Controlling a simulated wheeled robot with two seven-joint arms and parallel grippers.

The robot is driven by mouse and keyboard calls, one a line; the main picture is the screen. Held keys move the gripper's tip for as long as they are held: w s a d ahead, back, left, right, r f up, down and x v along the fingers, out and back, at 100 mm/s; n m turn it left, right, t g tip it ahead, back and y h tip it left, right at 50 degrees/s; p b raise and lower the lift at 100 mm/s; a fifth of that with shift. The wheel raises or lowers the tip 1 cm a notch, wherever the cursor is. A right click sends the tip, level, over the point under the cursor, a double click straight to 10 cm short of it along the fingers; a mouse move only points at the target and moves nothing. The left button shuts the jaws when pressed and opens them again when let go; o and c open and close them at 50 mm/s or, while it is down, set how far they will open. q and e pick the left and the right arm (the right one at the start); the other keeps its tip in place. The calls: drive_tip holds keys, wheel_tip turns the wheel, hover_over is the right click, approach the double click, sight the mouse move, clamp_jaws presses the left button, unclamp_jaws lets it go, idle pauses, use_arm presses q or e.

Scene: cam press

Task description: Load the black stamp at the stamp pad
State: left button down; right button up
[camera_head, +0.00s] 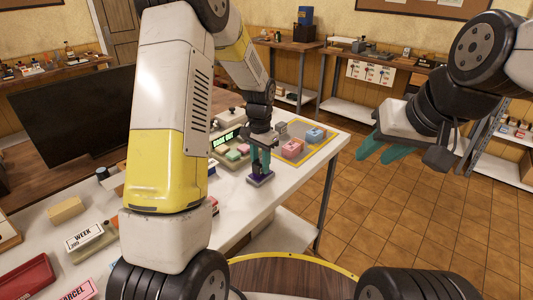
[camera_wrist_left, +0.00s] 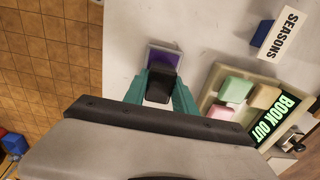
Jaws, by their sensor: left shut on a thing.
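My left gripper (camera_head: 261,162) is shut on the black stamp (camera_wrist_left: 162,86), which sits between its teal fingers. The pad also shows below the fingers in the head view (camera_head: 260,180). The stamp covers part of the pad, and I cannot tell whether they touch. In the head view the fingers mostly hide the stamp. My right gripper (camera_head: 384,150) is empty with its teal fingers apart, out over the floor to the right of the table.
A BOOK OUT tray (camera_wrist_left: 207,101) with green, pink and tan blocks lies beside the pad. A SEASONS block (camera_wrist_left: 279,36) is near it. A yellow-outlined area with a pink item (camera_head: 292,148) and a blue-topped item (camera_head: 315,134) lies beyond. The table edge is close to the pad.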

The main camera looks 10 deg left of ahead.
sight(260, 161)
use_arm(q)
drive_tip(key=shift+r, duration=3.5)
